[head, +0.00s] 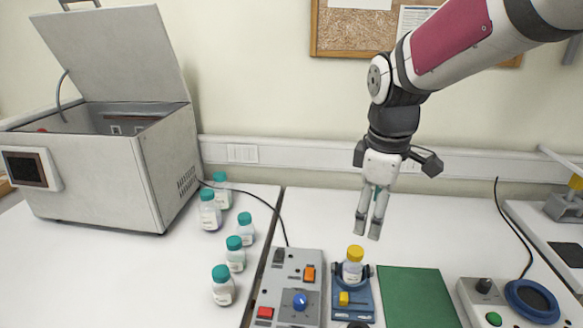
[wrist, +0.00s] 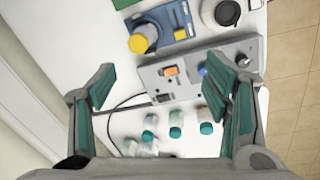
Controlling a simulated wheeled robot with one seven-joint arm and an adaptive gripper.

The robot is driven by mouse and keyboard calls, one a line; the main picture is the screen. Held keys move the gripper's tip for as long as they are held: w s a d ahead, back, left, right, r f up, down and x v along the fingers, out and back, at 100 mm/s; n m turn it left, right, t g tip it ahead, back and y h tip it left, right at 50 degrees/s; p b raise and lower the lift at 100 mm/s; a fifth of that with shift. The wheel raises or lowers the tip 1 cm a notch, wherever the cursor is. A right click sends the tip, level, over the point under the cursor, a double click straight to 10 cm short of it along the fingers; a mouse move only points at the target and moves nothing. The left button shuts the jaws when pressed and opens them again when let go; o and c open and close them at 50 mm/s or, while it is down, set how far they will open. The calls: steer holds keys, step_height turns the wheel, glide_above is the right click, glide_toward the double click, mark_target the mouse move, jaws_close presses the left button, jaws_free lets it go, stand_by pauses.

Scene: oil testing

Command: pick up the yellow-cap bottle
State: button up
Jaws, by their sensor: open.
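The yellow-cap bottle (head: 353,265) stands upright on a small blue device (head: 365,299) in the head view. In the wrist view its yellow cap (wrist: 139,43) shows near the top, beyond the fingertips and left of centre. My gripper (head: 367,232) hangs above the table, fingers pointing down, a little above and behind the bottle. It is open and empty, and apart from the bottle. In the wrist view my gripper's fingers (wrist: 172,81) are spread wide, with the grey control box between and beyond them.
Several teal-cap bottles (head: 235,254) stand left of the grey control box (head: 290,290). A green mat (head: 416,298) lies right of the blue device. A large open-lidded metal bath (head: 100,165) stands at the left. Another device (head: 520,303) with a round blue ring is at the right.

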mark_target(354, 261)
steer(key=w+f+n, duration=0.1)
steer(key=w+f, duration=0.1)
steer(key=f, duration=0.1)
steer(key=w+f+n+g+b, duration=0.1)
steer(key=w+f, duration=0.2)
steer(key=w+d+f+n+b, duration=0.1)
steer(key=w+f+n, duration=0.1)
steer(key=f, duration=0.1)
steer(key=shift+w+g+y, duration=0.25)
steer(key=shift+g+y, duration=0.05)
step_height(354, 261, down, 13)
steer(key=shift+d+f+p, duration=0.1)
steer(key=shift+f+p, duration=0.05)
steer(key=shift+p, duration=0.3)
steer(key=shift+c, duration=0.2)
steer(key=c, duration=1.4)
